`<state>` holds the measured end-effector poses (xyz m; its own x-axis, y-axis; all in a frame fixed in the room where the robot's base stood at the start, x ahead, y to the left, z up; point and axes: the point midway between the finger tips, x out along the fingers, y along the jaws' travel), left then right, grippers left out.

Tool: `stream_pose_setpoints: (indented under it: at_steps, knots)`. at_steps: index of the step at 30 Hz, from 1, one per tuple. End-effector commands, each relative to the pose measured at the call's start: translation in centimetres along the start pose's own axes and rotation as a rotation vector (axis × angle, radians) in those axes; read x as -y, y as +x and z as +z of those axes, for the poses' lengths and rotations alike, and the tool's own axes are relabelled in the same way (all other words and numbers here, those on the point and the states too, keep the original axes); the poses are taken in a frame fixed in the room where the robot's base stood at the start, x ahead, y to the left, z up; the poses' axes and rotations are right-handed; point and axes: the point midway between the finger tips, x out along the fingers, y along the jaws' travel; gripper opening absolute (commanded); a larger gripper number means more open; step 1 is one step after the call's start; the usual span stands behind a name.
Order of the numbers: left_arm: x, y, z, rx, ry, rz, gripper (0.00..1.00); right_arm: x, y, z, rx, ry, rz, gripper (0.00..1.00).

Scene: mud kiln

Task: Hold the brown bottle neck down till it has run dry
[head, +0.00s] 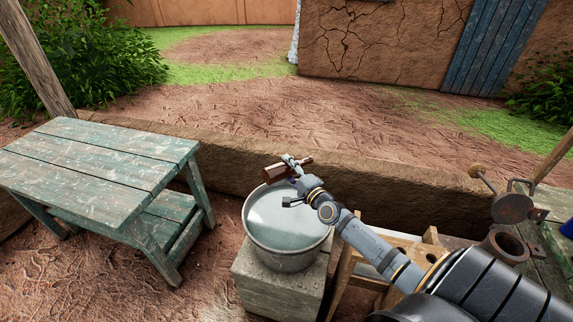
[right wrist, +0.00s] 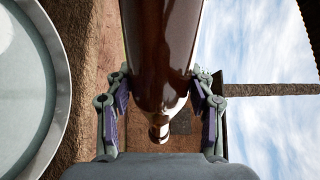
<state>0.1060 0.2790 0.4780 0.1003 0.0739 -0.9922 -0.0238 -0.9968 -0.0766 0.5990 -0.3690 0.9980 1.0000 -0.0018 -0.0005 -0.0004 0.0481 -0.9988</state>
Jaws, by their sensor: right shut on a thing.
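The brown bottle (head: 279,172) is held over the far rim of a round metal tub (head: 285,258). It lies close to level in the head view, not neck down. My right gripper (head: 292,163) is shut around it. In the right wrist view, the glossy brown bottle (right wrist: 160,50) passes between both fingers of the gripper (right wrist: 161,105), and its narrow neck end shows near the bottom. No stream is visible, and I cannot tell how much liquid is inside. My left gripper is not in view.
The tub stands on a stone block (head: 262,283) and has a pale, smooth surface inside. A worn green table (head: 95,160) stands at left. A low mud wall (head: 400,180) runs behind the tub. A wooden stand and rusty metal parts (head: 512,208) are at right.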

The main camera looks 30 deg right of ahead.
Motion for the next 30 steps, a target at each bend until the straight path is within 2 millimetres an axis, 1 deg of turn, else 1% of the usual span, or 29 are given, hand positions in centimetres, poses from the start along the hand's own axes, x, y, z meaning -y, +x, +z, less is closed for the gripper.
stream_pose_setpoints:
  at_steps: [1,3,4,6,11,13,14,17,18,21,22,24,30]
  knots:
    - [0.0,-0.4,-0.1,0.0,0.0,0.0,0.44,0.3,0.0,0.0,-0.001,-0.1,-0.001,0.16]
    - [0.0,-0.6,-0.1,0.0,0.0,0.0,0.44,0.2,0.0,0.0,0.0,-0.212,-0.001,0.16]
    - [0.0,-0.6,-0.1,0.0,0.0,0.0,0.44,0.2,0.0,0.0,0.0,-0.241,-0.001,0.16]
    - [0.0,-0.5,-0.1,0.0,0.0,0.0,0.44,0.1,0.0,0.0,0.0,-0.267,-0.001,0.16]
    - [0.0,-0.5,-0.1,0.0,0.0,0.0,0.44,0.1,0.0,0.0,0.0,-0.264,-0.001,0.16]
    - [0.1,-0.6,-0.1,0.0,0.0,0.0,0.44,0.2,0.0,0.0,0.0,-0.301,-0.001,0.16]
    - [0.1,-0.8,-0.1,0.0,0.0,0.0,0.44,0.2,0.0,0.0,0.0,-0.344,-0.001,0.16]
    - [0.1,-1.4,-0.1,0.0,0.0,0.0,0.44,0.3,0.0,0.0,-0.001,-0.573,0.0,0.16]
    - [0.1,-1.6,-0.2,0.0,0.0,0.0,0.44,0.3,0.0,0.0,-0.001,-0.673,0.0,0.16]
    - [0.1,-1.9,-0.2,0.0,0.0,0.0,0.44,0.3,0.0,0.0,-0.001,-0.869,-0.001,0.16]
    - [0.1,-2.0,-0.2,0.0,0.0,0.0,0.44,0.3,0.0,0.0,-0.001,-0.905,-0.001,0.16]
    - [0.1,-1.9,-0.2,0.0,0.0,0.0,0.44,0.1,0.0,0.0,-0.001,-0.944,-0.001,0.16]
    - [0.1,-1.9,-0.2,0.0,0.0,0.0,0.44,0.1,0.0,0.0,-0.001,-0.95,-0.001,0.16]
